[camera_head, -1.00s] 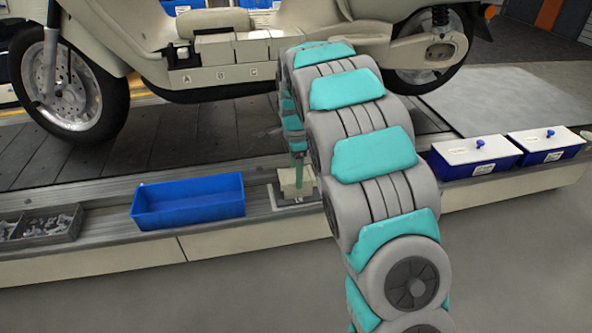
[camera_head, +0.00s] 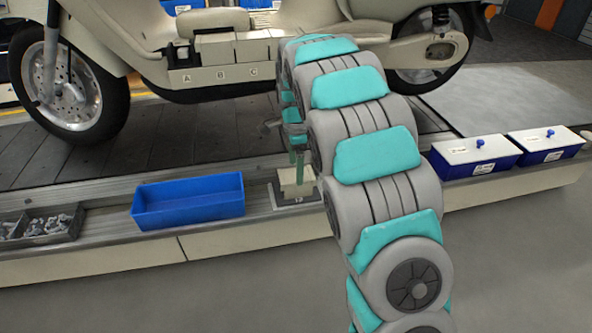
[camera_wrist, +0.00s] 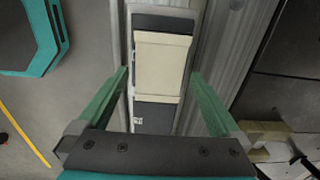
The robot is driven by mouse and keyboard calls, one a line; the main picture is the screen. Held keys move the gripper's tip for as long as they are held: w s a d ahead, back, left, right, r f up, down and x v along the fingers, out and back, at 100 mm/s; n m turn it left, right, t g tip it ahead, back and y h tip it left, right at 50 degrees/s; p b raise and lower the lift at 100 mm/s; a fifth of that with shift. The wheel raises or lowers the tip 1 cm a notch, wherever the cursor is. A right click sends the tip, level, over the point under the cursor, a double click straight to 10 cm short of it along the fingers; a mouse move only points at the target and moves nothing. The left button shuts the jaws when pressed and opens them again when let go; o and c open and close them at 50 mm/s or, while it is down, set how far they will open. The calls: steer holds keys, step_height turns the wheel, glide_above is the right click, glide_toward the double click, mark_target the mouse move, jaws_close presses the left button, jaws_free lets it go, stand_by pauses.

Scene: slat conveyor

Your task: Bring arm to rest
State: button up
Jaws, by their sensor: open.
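My gripper (camera_head: 297,165) is above a small cream block (camera_head: 296,182) that sits on a dark plate (camera_head: 282,200) at the conveyor's front ledge. In the wrist view the two green fingers of my gripper (camera_wrist: 160,95) stand wide apart. The cream block (camera_wrist: 160,65) shows between and beyond them, on its dark plate (camera_wrist: 155,118), and nothing is held. In the head view my arm hides part of the ledge to the right of the block.
An empty blue bin (camera_head: 188,203) is left of the block, and a grey tray of small metal parts (camera_head: 42,227) is farther left. Two white-lidded blue boxes (camera_head: 475,155) (camera_head: 545,145) are on the right. A cream scooter (camera_head: 225,60) stands behind on the slats.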

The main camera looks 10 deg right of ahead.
step_height(320, 180, up, 6)
steer(key=shift+f, duration=0.1)
steer(key=shift+s, duration=0.15)
steer(key=s+d+r+n+p, duration=0.1)
steer(key=s+r+n, duration=0.25)
steer(key=s, duration=0.65)
steer(key=s+r+n+p, duration=0.1)
steer(key=s+r+n, duration=0.3)
steer(key=s, duration=0.7)
steer(key=s+f+n+g+p, duration=0.1)
steer(key=s+n, duration=0.9)
steer(key=s, duration=1.2)
step_height(320, 180, down, 2)
steer(key=shift+s+a+f+g+p, duration=0.15)
steer(key=shift+a+f+g+p, duration=0.1)
steer(key=shift+a+g+p, duration=0.3)
